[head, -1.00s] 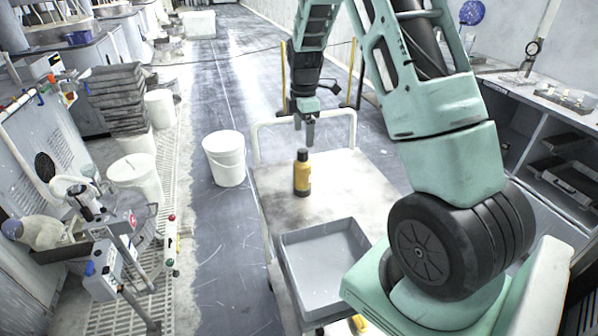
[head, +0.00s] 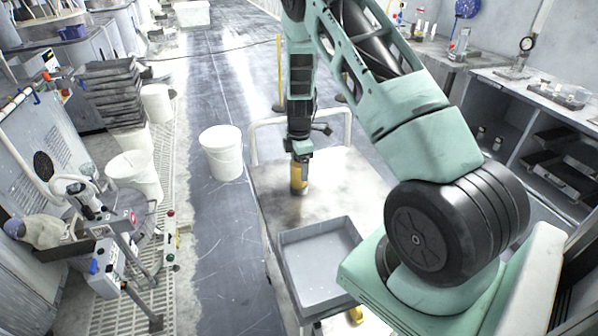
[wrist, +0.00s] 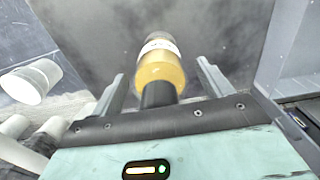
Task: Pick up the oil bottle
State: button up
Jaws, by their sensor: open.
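The oil bottle (head: 298,186) stands upright on the cart top (head: 338,180), yellow with a dark cap. In the head view my gripper (head: 299,163) is lowered over it and hides its upper part. In the wrist view the bottle (wrist: 161,66) shows its yellow body, a pale label and the dark cap. My gripper (wrist: 158,82) is open in the wrist view, with one finger on each side of the bottle. I cannot tell whether either finger touches it.
A grey tray (head: 281,245) lies on the near part of the cart. A white bucket (head: 222,153) stands on the floor left of the cart. The cart's white handle rail (head: 253,140) rises behind the bottle. A shelved bench (head: 520,85) is at the right.

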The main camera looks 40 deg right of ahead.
jog(key=c, duration=1.3)
jog(key=shift+r, duration=0.15)
